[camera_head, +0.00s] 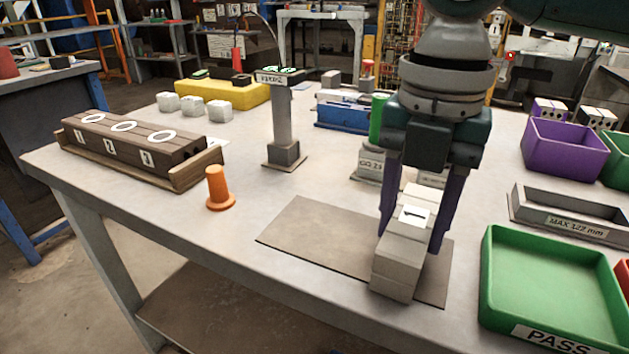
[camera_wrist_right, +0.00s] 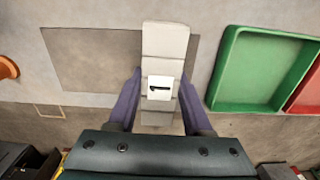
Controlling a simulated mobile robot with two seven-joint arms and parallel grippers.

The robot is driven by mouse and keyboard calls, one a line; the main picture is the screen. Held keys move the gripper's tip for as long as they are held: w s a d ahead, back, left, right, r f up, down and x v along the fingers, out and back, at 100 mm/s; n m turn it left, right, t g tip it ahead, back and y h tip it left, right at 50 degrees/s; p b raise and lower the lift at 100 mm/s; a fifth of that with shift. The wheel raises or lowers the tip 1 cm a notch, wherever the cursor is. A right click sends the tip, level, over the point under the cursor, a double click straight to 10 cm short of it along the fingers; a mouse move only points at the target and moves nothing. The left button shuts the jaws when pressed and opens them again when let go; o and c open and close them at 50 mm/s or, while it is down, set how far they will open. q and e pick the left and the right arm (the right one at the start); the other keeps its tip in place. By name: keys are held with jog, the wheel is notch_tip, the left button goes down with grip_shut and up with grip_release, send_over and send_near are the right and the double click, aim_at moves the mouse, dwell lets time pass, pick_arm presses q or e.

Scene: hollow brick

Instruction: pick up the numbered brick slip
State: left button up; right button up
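The brick also shows in the right wrist view (camera_wrist_right: 165,42), with the marked square (camera_wrist_right: 160,88). My right gripper (camera_head: 414,245) points down, its purple fingers one on each side of the brick near the marked square. My left gripper is not in view.
A green PASS tray (camera_head: 487,290) stands close on the right, with a grey MAX 122 mm gauge (camera_head: 540,219) and purple bin (camera_head: 566,153) behind. An orange peg (camera_head: 217,188) and wooden numbered rack (camera_head: 172,182) are left. A green-topped weight (camera_head: 370,165) stands behind my gripper.

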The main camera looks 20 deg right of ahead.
grip_shut()
jog(key=shift+r, duration=0.15)
dwell(0.4)
